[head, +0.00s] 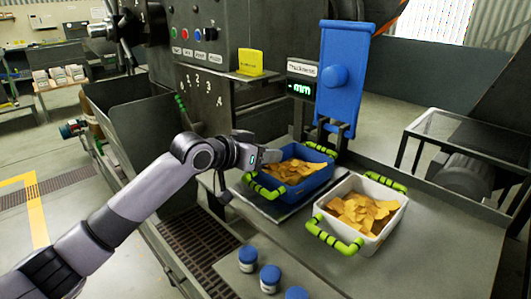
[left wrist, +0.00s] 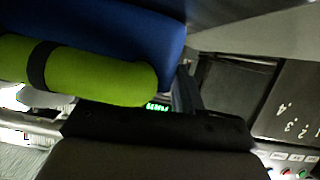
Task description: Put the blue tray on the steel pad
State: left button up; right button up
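The blue tray (head: 307,187) holds yellow-brown flakes and has green handles. It stands under the blue press-like part, and appears to rest on the flat grey steel pad (head: 279,211), whose near edge shows below it; exact contact is hidden. My left gripper (head: 272,158) is at the tray's left side, close to the near green handle (head: 264,187). In the left wrist view the green handle (left wrist: 95,75) and blue tray wall (left wrist: 130,25) fill the upper left, just above my dark gripper. Whether the fingers grip the handle is unclear. My right gripper is out of view.
A white tray (head: 372,238) with flakes and green handles stands close on the right on the grey bench (head: 440,240). Blue-capped jars (head: 270,277) stand at the near edge. A blue panel (head: 341,75) and a thickness display (head: 301,88) rise behind. The bench's right side is clear.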

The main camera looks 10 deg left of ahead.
pick_arm(q)
jog(key=v, duration=1.2)
jog(key=shift+r, duration=0.1)
dwell(0.4)
